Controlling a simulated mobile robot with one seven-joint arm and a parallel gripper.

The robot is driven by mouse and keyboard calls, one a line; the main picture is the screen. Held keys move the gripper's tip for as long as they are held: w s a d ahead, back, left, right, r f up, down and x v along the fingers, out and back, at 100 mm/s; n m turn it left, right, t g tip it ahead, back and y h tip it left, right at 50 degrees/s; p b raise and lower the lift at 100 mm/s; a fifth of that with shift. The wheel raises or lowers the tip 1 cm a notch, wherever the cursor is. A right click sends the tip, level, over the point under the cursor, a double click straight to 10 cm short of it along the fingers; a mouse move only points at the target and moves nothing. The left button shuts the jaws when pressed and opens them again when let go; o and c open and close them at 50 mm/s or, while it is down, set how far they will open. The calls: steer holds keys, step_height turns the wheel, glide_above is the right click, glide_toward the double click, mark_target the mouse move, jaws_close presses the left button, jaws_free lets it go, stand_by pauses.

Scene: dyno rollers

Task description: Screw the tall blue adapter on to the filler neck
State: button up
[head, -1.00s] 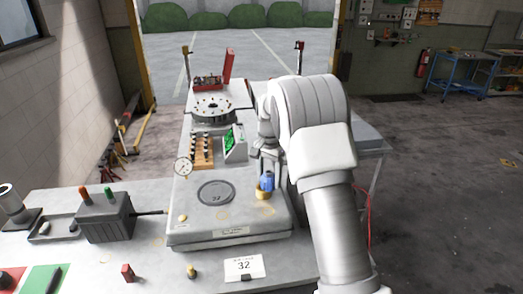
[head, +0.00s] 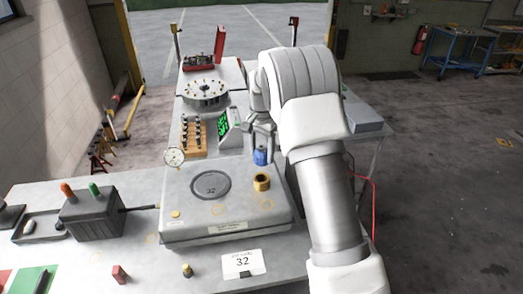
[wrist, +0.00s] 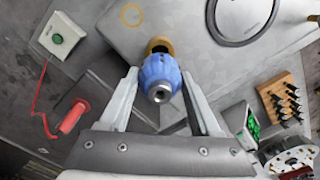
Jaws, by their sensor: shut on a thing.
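The tall blue adapter (head: 260,157) is between the fingers of my gripper (head: 262,147), which is shut on it. In the wrist view the ribbed blue adapter (wrist: 158,72), with a metal bore at its near end, sits between both fingers (wrist: 160,80). The brass filler neck (head: 261,183) stands at the right side of the grey raised plate, its dark opening showing. In the head view the adapter appears apart from the neck, above or behind it. In the wrist view the neck (wrist: 157,45) is partly hidden behind the adapter.
Behind are a wooden rack (head: 194,137), a green-screen box (head: 229,126) and a round drum (head: 206,92).

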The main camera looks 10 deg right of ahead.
mark_target(262, 165)
steer(key=shift+f+b, duration=1.6)
steer(key=shift+f, duration=1)
steer(key=shift+f+b, duration=0.3)
steer(key=shift+f, duration=0.45)
steer(key=m+p, duration=0.1)
steer(key=m, duration=0.5)
steer(key=shift+r+m, duration=0.1)
steer(key=shift+m, duration=0.2)
steer(key=m+p, duration=0.2)
steer(key=m, duration=0.4)
steer(key=m+p, duration=0.3)
steer(key=m, duration=0.3)
steer(key=shift+m, duration=0.4)
steer(key=m+p, duration=0.1)
steer(key=m, duration=0.2)
steer(key=shift+m, duration=0.4)
steer(key=shift+m+p, duration=0.45)
steer(key=shift+m, duration=0.55)
